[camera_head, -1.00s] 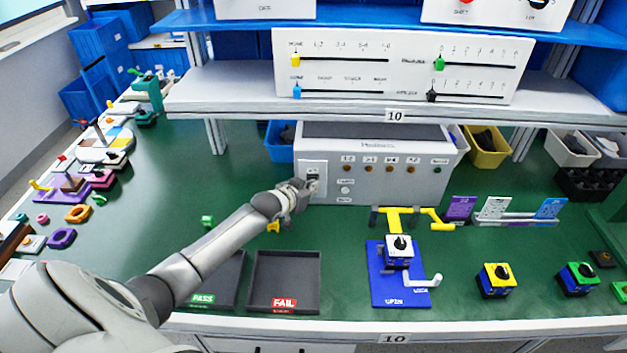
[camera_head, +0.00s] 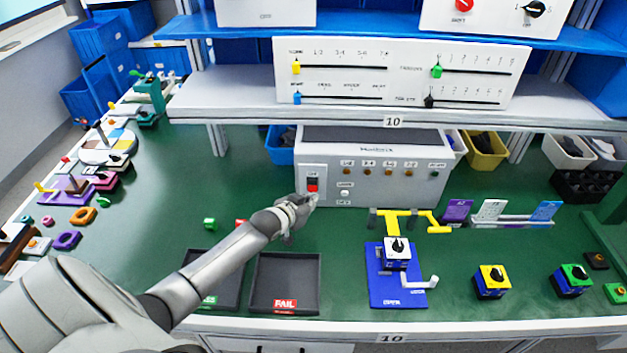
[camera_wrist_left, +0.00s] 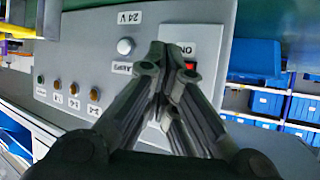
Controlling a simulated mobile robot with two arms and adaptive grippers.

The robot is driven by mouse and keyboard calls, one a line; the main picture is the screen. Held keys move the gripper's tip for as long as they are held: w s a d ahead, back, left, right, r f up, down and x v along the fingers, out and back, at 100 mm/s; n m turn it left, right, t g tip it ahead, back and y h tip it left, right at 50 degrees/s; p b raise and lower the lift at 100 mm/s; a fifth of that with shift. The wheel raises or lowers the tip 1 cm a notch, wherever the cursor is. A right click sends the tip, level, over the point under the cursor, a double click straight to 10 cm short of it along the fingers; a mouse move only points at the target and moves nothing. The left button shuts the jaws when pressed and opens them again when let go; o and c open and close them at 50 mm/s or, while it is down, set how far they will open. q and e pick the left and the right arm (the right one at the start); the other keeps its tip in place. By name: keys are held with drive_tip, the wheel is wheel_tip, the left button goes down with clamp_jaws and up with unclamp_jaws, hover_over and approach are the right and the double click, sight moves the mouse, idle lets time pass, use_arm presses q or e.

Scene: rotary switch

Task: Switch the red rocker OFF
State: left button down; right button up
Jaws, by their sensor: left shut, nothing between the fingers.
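The red rocker (camera_head: 312,188) sits in a dark frame on a white plate at the left end of the grey control box (camera_head: 400,190). In the head view its red part shows at the bottom, with a dark part above it. My left gripper (camera_head: 312,200) is shut and empty, with its tips just below the rocker. I cannot tell whether they touch it. In the left wrist view the shut fingers (camera_wrist_left: 160,60) cover much of the switch plate, and a bit of the red rocker (camera_wrist_left: 190,66) shows beside the tips, near an "ON" label. My right gripper is not in view.
The box also carries a white button (camera_head: 344,193) and several small coloured lamps. Two dark trays, one marked FAIL (camera_head: 285,304), lie in front. A blue stand (camera_head: 385,285) with a rotary switch is to the right. A shelf edge (camera_head: 260,121) overhangs behind.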

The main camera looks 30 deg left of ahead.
use_arm(q)
drive_tip(key=shift+s+d+f+p, duration=0.1)
drive_tip(key=shift+s+d+p, duration=0.3)
drive_tip(key=shift+s, duration=0.25)
drive_tip(key=shift+s+d+f+p, duration=0.1)
drive_tip(key=shift+s+d+p, duration=0.25)
drive_tip(key=shift+s, duration=0.25)
